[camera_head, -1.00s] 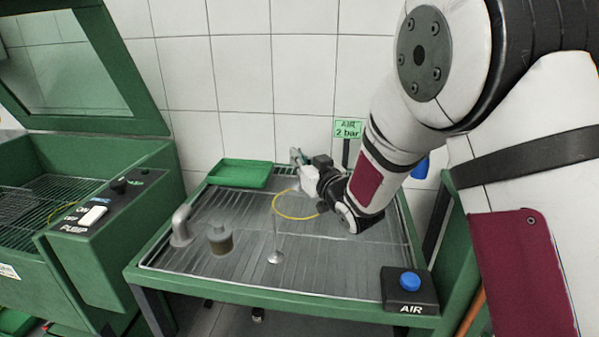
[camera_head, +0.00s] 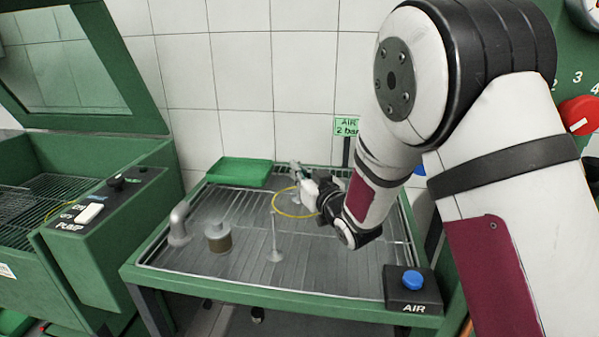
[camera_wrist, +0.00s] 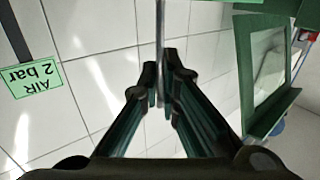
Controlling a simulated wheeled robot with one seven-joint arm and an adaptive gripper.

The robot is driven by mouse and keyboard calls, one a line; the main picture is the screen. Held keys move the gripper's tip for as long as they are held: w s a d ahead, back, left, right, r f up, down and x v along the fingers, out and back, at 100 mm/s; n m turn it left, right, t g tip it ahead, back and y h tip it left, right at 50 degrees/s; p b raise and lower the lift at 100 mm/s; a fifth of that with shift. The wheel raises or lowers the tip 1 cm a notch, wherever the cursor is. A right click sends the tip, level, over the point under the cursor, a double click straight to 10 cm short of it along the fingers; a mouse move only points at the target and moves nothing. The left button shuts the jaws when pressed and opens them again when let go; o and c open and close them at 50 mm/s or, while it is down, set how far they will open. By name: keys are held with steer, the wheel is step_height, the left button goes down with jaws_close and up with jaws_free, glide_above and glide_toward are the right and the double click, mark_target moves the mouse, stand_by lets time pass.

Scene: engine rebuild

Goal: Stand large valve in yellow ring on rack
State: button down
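The yellow ring (camera_head: 275,210) lies on the wire rack (camera_head: 335,270), right of its middle. My gripper (camera_head: 297,170) is above the ring's far side, angled toward the back wall. In the wrist view, its fingers (camera_wrist: 161,90) are closed around a thin upright grey stem (camera_wrist: 160,35), which looks like that of the large valve. Another valve (camera_head: 275,256) stands head-down on the rack, just in front of the ring.
A green tray (camera_head: 240,163) sits at the rack's back left. A grey bent pipe (camera_head: 179,222) and a cylindrical piston-like part (camera_head: 218,238) stand at the left. The AIR button box (camera_head: 412,288) is at the front right. A green washer (camera_head: 90,220) stands left.

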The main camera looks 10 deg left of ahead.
steer(key=shift+f, duration=0.15)
steer(key=c, duration=1.8)
jaws_free()
steer(key=shift+r+p, duration=0.8)
steer(key=v, duration=1.2)
steer(key=shift+f, duration=0.2)
steer(key=shift+s, duration=0.1)
